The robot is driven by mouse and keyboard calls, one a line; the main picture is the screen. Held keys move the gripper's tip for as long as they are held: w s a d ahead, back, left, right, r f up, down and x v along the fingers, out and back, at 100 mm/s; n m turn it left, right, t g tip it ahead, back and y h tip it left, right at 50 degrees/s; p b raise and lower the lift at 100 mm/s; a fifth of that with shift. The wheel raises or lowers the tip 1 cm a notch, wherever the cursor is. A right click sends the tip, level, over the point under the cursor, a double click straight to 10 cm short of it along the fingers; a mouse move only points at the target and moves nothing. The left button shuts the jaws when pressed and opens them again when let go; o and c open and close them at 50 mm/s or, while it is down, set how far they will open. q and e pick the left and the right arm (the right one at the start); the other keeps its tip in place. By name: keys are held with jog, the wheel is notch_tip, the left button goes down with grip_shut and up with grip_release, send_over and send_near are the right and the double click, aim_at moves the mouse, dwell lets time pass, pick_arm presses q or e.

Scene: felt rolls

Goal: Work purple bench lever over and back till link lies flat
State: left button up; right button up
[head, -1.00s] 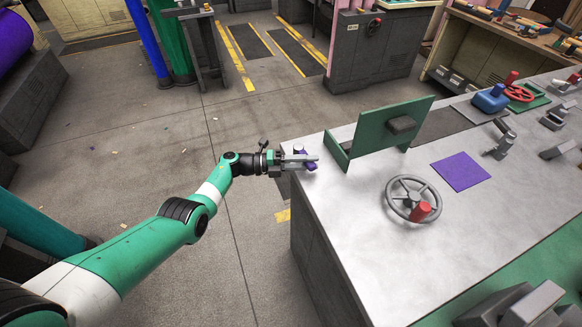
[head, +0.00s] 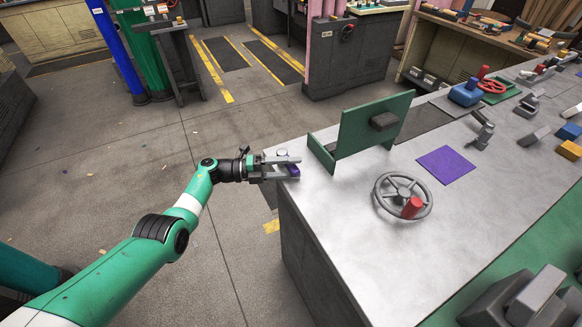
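I cannot make out the link, which may be hidden by the gripper. My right gripper is not in view.
The green plate with a dark block (head: 384,121) stands just right of the gripper. A grey handwheel with a red knob (head: 412,207) and a flat purple square (head: 446,165) are farther right. Several small levers and a blue block (head: 466,93) line the far bench. Floor left is open.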

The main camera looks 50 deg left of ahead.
pick_arm(q)
jog(key=p+v, duration=0.1)
jog(key=v, duration=1)
jog(key=shift+s+a, duration=0.15)
jog(key=shift+s, duration=0.05)
jog(key=shift+w, duration=0.1)
dwell(0.7)
